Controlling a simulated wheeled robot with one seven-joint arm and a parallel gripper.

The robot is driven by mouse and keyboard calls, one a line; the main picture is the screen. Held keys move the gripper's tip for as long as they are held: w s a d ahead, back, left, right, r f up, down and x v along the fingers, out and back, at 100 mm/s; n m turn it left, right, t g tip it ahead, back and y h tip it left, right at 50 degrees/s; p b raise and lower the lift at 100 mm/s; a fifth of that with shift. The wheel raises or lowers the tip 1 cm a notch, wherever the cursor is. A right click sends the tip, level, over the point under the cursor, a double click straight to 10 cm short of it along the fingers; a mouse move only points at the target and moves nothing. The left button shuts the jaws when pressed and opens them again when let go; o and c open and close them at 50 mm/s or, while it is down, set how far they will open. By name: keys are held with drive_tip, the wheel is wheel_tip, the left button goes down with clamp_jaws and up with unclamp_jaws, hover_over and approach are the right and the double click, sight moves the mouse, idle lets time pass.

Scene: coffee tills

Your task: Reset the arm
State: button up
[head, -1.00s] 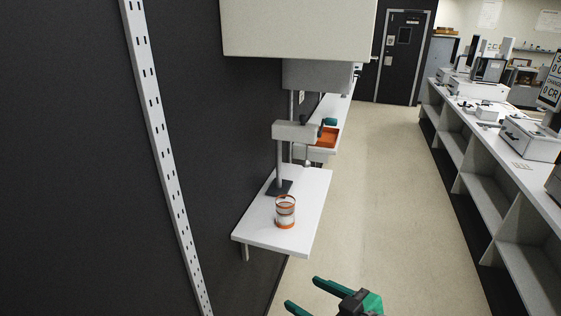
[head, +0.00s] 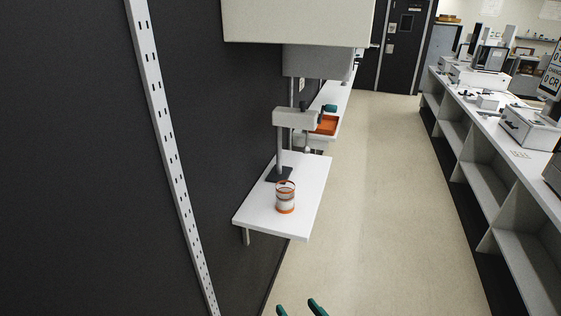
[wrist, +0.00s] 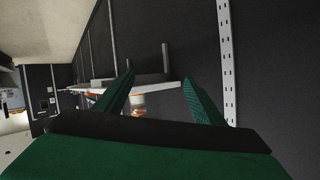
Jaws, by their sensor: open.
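My gripper (head: 299,308) shows only as two green fingertips at the bottom edge of the head view. In the wrist view its two green fingers (wrist: 160,100) stand wide apart with nothing between them in their grip. A glass cup with orange bands (head: 285,197) stands upright on a white wall shelf (head: 253,219), ahead of my gripper and apart from it.
A dispenser with a grey post (head: 280,145) stands on the shelf behind the cup, below a large white box (head: 295,22). An orange tray (head: 326,125) lies farther back. A long counter with tills (head: 480,105) runs along the right. The floor (head: 375,200) between is clear.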

drive_tip(key=s+f+m+h, duration=0.4)
drive_tip(key=s+f+h, duration=0.2)
drive_tip(key=s+f, duration=0.65)
drive_tip(key=s+a+r+n+t, duration=0.1)
drive_tip(key=s+a+r, duration=0.1)
drive_tip(key=s, duration=0.6)
drive_tip(key=s+a+r+n+t, duration=0.1)
drive_tip(key=s+a+r+t, duration=0.1)
drive_tip(key=s+r, duration=0.3)
drive_tip(key=v, duration=0.4)
drive_tip(key=shift+s+a+f, duration=0.25)
drive_tip(key=shift+a, duration=0.1)
